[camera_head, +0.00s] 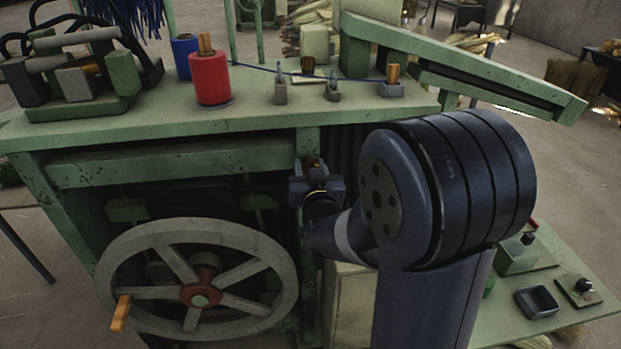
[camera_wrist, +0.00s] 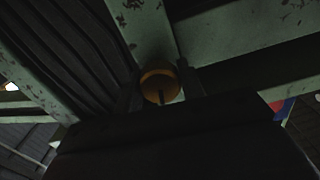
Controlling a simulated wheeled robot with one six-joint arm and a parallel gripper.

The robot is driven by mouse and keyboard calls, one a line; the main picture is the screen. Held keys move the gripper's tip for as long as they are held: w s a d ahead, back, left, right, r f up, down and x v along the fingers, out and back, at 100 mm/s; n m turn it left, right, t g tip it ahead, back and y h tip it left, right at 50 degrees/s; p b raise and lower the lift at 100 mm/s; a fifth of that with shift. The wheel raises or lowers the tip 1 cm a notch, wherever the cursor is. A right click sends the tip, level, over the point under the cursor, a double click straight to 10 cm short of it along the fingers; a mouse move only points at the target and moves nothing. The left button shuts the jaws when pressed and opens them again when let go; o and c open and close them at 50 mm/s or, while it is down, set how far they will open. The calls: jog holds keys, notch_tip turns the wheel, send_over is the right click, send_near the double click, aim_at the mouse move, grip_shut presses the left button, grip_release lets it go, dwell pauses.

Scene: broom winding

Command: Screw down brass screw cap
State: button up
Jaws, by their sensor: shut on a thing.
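The brass screw cap (camera_wrist: 159,84) shows in the wrist view as a round, dull gold piece with a dark slot, in front of a green frame post. My gripper (camera_wrist: 160,95) is shut on it, with one dark finger at each side. In the head view my gripper (camera_head: 316,180) is at the front of the green machine, below the tabletop and right of the handwheel. Only a small brassy bit of the cap (camera_head: 313,163) shows there between the fingers. The lower part of the cap is hidden by the dark gripper body in the wrist view.
A large handwheel (camera_head: 198,279) with a wooden handle stands left of my gripper. The green tabletop (camera_head: 150,127) overhangs above and carries a red spool (camera_head: 210,79) and a blue spool (camera_head: 184,56). A control shelf (camera_head: 552,285) sits at the lower right.

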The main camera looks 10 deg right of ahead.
jog(key=m+b, duration=0.3)
jog(key=b, duration=0.2)
jog(key=shift+f+m+b, duration=0.35)
jog(key=shift+m, duration=0.05)
jog(key=m+b, duration=0.3)
jog(key=b, duration=0.2)
jog(key=shift+m, duration=0.3)
jog(key=m+b, duration=0.3)
jog(key=b, duration=0.1)
jog(key=shift+r+m, duration=0.1)
jog(key=shift+m, duration=0.3)
jog(key=m+b, duration=0.2)
jog(key=m, duration=0.1)
jog(key=shift+r+b, duration=0.1)
jog(key=shift+b, duration=0.3)
jog(key=m+b, duration=0.2)
jog(key=m, duration=0.2)
jog(key=m+b, duration=0.1)
jog(key=m, duration=0.3)
jog(key=shift+r+m+b, duration=0.1)
jog(key=shift+m+b, duration=0.2)
jog(key=m+b, duration=0.1)
jog(key=m, duration=0.3)
jog(key=shift+m, duration=0.3)
jog(key=shift+m+b, duration=0.55)
jog(key=shift+m, duration=1.35)
